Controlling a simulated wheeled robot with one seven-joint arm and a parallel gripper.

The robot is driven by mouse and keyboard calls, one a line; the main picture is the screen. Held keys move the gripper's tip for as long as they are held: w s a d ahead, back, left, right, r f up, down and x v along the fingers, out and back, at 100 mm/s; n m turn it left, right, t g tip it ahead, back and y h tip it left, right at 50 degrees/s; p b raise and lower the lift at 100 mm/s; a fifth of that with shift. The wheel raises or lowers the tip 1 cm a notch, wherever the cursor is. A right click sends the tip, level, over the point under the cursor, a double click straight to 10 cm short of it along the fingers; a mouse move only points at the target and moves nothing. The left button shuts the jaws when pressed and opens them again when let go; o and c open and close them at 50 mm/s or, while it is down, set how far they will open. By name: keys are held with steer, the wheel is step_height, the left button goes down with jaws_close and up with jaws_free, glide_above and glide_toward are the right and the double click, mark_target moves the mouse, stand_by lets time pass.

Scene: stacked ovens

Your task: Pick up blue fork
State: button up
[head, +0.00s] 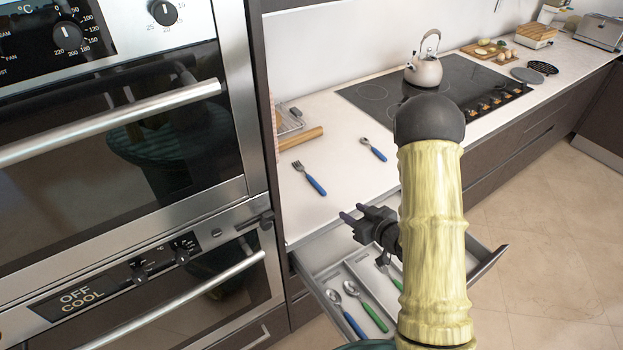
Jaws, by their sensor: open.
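The blue fork (309,178) lies on the white countertop (330,212), near the tall oven unit. Its metal tines point up and left and its blue handle points down and right. My gripper (351,219) is open, with its two fingers pointing left. It is to the lower right of the fork, above the open drawer, apart from the fork, and nothing shows between its fingers.
A blue-handled spoon (373,149) lies further back on the counter. The open drawer (487,262) holds several blue- and green-handled utensils. Stacked ovens (120,130) stand at left. A kettle (423,70) stands on the black cooktop (375,92).

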steer(key=p, duration=0.2)
glide_toward(324, 192)
steer(key=shift+w+a+f, duration=0.35)
steer(key=shift+w+f, duration=0.2)
steer(key=shift+w+a+f, duration=0.4)
steer(key=shift+w+f, duration=0.1)
steer(key=shift+f, duration=0.05)
steer(key=shift+w+a+p, duration=0.15)
steer(key=shift+w+p, duration=0.1)
steer(key=shift+p, duration=0.05)
steer(key=p+x, duration=0.1)
steer(key=x, duration=0.1)
steer(key=r+p+x, duration=0.1)
steer(key=x, duration=0.1)
steer(key=shift+w, duration=0.15)
steer(key=shift+w+a+f, duration=0.2)
steer(key=shift+w+f, duration=0.05)
steer(key=shift+f, duration=0.05)
jaws_close()
